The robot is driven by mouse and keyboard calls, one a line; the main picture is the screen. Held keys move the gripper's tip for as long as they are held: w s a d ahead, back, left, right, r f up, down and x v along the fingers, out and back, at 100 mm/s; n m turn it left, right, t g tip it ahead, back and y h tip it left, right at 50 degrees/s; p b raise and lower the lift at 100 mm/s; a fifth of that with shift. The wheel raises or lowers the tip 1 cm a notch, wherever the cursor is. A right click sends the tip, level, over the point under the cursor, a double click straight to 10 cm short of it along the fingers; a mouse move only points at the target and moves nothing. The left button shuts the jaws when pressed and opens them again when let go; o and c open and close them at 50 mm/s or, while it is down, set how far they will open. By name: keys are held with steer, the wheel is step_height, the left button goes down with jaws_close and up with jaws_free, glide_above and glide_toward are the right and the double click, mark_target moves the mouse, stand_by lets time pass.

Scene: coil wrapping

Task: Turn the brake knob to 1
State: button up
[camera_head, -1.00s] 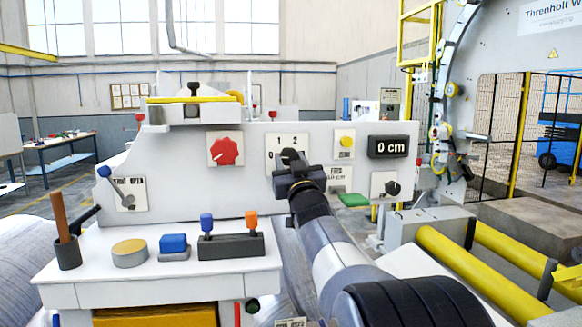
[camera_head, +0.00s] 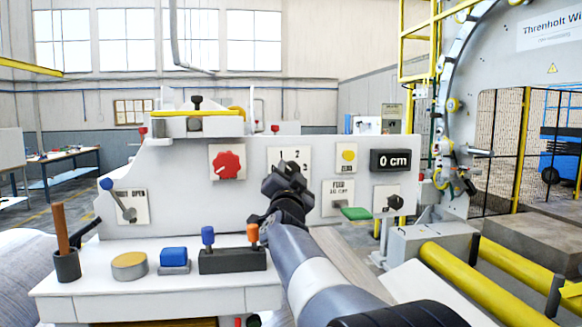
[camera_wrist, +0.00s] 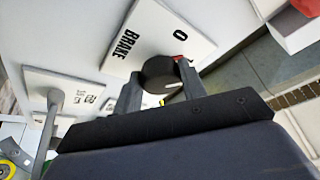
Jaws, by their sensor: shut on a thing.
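The brake knob (camera_wrist: 157,76) is round and black on a white plate (camera_wrist: 150,28) marked BRAKE and 0. My gripper (camera_wrist: 160,85) has a finger on each side of the knob and is shut on it. A small red mark shows beside the knob, by the right finger; I cannot tell which number it points to. In the head view my gripper (camera_head: 286,182) is tilted in front of the plate (camera_head: 289,155). There the digits 1 and 2 show along the top, with another digit at the right. The gripper hides the knob and the lower plate in that view.
A red knob (camera_head: 227,165) is left of the brake plate. A black knob (camera_head: 395,202) is further right. The console shelf below holds buttons and small levers (camera_head: 208,236).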

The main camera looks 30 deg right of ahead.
steer(key=shift+r+m+g+h+p, duration=0.15)
steer(key=shift+m+g+p, duration=0.1)
steer(key=shift+m+p, duration=0.45)
steer(key=shift+r+m+g+h+p, duration=0.15)
steer(key=shift+m+g+p, duration=0.15)
steer(key=shift+m, duration=0.6)
steer(key=shift+f+m, duration=0.2)
steer(key=shift+m, duration=0.1)
steer(key=o, duration=1)
steer(key=shift+c, duration=0.2)
steer(key=shift+s+a+f+b, duration=0.25)
steer(key=shift+s+b, duration=0.05)
steer(key=shift+s, duration=0.05)
steer(key=s+a+b, duration=0.2)
steer(key=s+a, duration=0.4)
steer(key=s, duration=0.4)
steer(key=shift+s+a, duration=0.15)
steer(key=shift+a, duration=0.25)
steer(key=shift+r, duration=0.1)
